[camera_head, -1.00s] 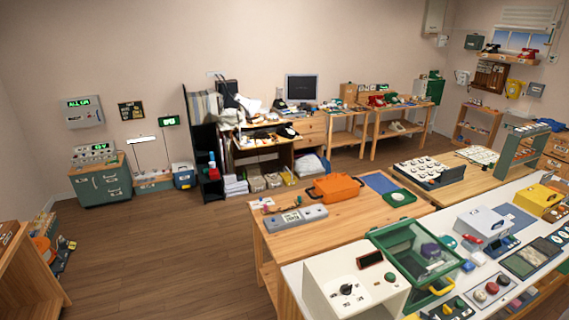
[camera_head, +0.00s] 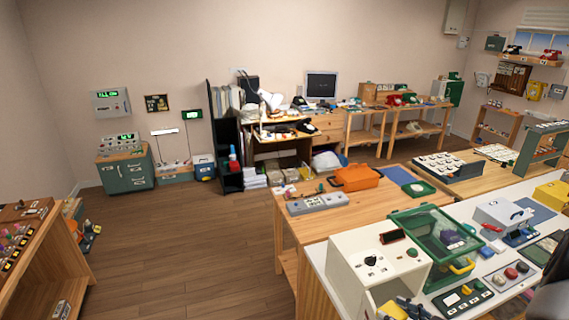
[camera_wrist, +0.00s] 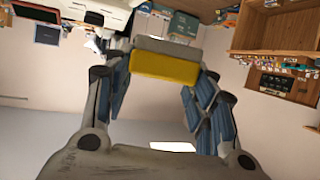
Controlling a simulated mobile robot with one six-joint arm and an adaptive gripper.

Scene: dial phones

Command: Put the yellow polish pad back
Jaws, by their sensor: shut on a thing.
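The yellow polish pad (camera_wrist: 165,70) has a yellow face and a grey layer along one edge. In the wrist view my gripper (camera_wrist: 163,62) is shut on it, with blue-lined fingers on either side. The pad is held up clear of any surface in that view. In the head view, my gripper (camera_head: 408,308) shows at the bottom edge, partly cut off, with a yellow patch beside it that looks like the pad (camera_head: 390,310). I cannot make out the pad's storage place.
A white box with a dial (camera_head: 372,258) and a green-framed clear case (camera_head: 440,230) stand on the white counter near my gripper. A wooden table (camera_head: 310,225) stands behind. Floor (camera_head: 190,240) at the left is open. A wooden shelf (camera_head: 40,250) stands at far left.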

